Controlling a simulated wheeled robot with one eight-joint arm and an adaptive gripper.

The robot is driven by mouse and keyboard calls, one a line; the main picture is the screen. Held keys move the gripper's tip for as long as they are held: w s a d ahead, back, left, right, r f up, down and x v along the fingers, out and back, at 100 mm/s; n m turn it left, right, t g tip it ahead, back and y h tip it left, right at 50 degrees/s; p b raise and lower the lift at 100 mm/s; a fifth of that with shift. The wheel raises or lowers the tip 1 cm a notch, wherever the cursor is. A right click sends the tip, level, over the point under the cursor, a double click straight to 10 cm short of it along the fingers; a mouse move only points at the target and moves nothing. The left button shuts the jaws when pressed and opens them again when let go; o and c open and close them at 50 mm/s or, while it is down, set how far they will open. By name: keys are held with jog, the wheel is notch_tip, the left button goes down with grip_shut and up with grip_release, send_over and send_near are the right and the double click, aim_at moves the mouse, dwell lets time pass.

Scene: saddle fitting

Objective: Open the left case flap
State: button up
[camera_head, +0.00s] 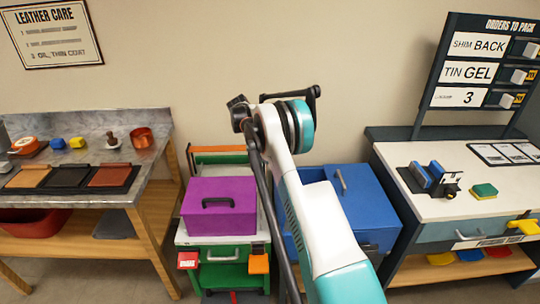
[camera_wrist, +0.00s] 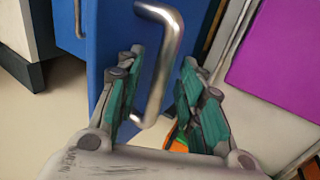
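A blue case (camera_head: 375,205) stands right of the purple box in the head view, partly hidden behind my arm. In the wrist view, a blue panel (camera_wrist: 112,30) carries a bent silver handle (camera_wrist: 172,60). My gripper (camera_wrist: 163,70) is open, with one green-padded finger on each side of this handle. A gap shows between the handle and the right finger; contact with the left finger cannot be told. The gripper is not visible in the head view. I cannot tell which panel is the left flap.
A purple box (camera_head: 222,212) with a dark handle sits on a white-topped green cabinet (camera_head: 225,276). A wooden workbench (camera_head: 155,130) with tools stands left, a white-topped desk (camera_head: 430,207) right. Floor shows in the wrist view at lower left.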

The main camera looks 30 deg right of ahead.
jog(key=v, duration=1.2)
jog(key=shift+s+r, duration=0.1)
jog(key=shift+r, duration=0.05)
jog(key=s+a+r+n+t, duration=0.1)
jog(key=s+a+r, duration=0.25)
jog(key=r, duration=0.25)
jog(key=s+a+r+n+t, duration=0.1)
jog(key=s+a+r+t, duration=0.1)
jog(key=a+r, duration=0.35)
jog(key=s+a+r+n+t+y, duration=0.1)
jog(key=s+a+r, duration=0.3)
jog(key=s, duration=0.2)
jog(key=s+a+r+n+t+y, duration=0.1)
jog(key=s+a+r, duration=0.25)
jog(key=s, duration=0.25)
jog(key=s+a+f+t+y, duration=0.1)
jog(key=s+a, duration=0.3)
jog(key=s, duration=0.4)
jog(key=s+a+f+n+t+y, duration=0.1)
jog(key=s+a+f, duration=0.3)
jog(key=s, duration=0.5)
jog(key=s+a+f+n+t, duration=0.1)
jog(key=s+a+f+t, duration=0.2)
jog(key=s, duration=0.5)
jog(key=shift+s+a+f+y, duration=0.25)
jog(key=shift+s+a+y, duration=0.05)
jog(key=shift+a+y, duration=0.15)
